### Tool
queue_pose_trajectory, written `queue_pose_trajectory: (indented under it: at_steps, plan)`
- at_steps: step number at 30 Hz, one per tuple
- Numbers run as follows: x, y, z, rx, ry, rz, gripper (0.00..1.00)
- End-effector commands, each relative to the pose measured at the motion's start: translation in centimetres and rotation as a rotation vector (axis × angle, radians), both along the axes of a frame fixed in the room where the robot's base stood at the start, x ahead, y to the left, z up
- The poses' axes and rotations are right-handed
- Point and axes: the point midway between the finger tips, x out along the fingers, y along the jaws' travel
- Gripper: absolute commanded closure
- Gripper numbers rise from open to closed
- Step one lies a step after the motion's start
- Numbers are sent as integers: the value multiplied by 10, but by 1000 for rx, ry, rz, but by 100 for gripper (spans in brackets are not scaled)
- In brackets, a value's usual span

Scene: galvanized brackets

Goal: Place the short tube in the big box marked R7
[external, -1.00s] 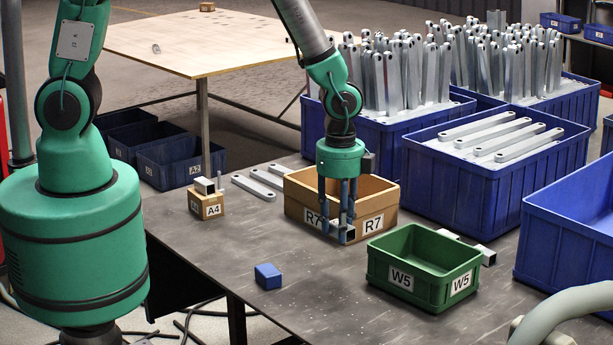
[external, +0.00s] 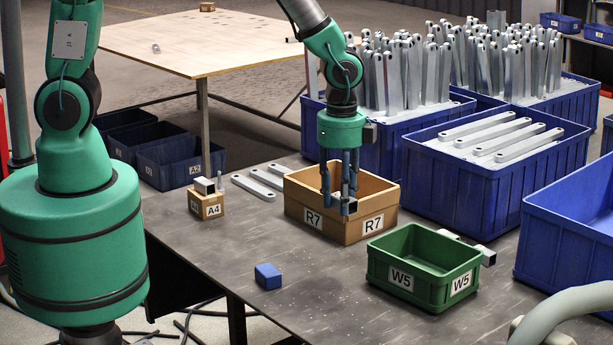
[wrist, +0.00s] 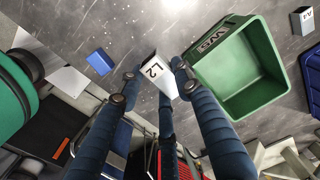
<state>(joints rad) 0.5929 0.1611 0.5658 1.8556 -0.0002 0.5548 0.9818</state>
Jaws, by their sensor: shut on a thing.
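The short tube (external: 348,207) is a small grey square metal piece. In the wrist view the tube (wrist: 153,72) carries a white L2 label and sits between the fingertips. My gripper (external: 339,205) is shut on it and points down; it also shows in the wrist view (wrist: 155,90). The big box R7 (external: 350,231) is a tan, open-topped box with R7 on two sides. In the external view the fingers and tube overlap its near walls and rim; I cannot tell whether they are in front of it or over it. The box is not seen in the wrist view.
A green box W5 (external: 423,287) stands right of R7, with pale tubes behind it. A blue block (external: 268,276) lies in front. A small A4 box (external: 207,205) and flat brackets (external: 258,186) are left. Blue crates (external: 475,208) fill the back right.

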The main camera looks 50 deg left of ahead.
Motion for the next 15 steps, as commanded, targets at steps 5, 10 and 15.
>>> queue_pose_trajectory:
  at_steps: [5, 10, 15]
  plan:
    - [25, 19, -3, 2, 3, 7, 93]
    - [55, 43, -3, 2, 2, 8, 93]
    - [94, 79, -4, 2, 1, 10, 93]
